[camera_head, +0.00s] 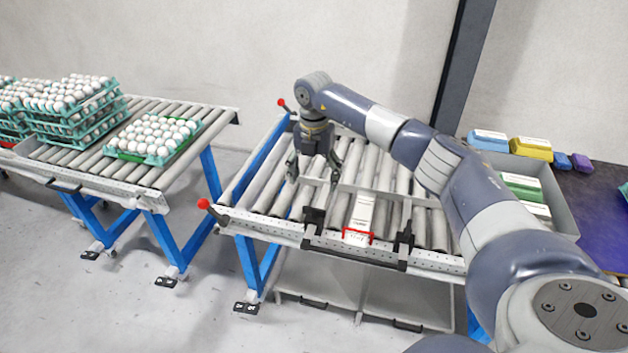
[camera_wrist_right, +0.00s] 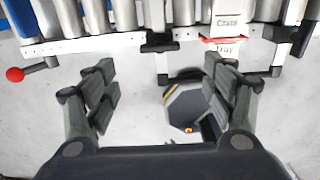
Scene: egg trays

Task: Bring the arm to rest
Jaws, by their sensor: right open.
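My right arm reaches in from the right in the head view. My right gripper (camera_head: 312,180) hangs above the left part of the near roller conveyor (camera_head: 255,222), pointing down. Its two fingers are spread apart with nothing between them. In the right wrist view the right gripper (camera_wrist_right: 160,95) is also open and empty, with the floor and the conveyor's front rail (camera_wrist_right: 120,41) beyond the fingers. My left gripper shows in neither view.
A white label plate with a red holder (camera_head: 357,237) is at the conveyor's front. Egg trays (camera_head: 152,140) sit on another roller conveyor (camera_head: 130,180) at left. A grey bin (camera_head: 563,205) with egg cartons (camera_head: 530,148) stands at right. A red knob (camera_head: 203,203) sticks out at the conveyor corner.

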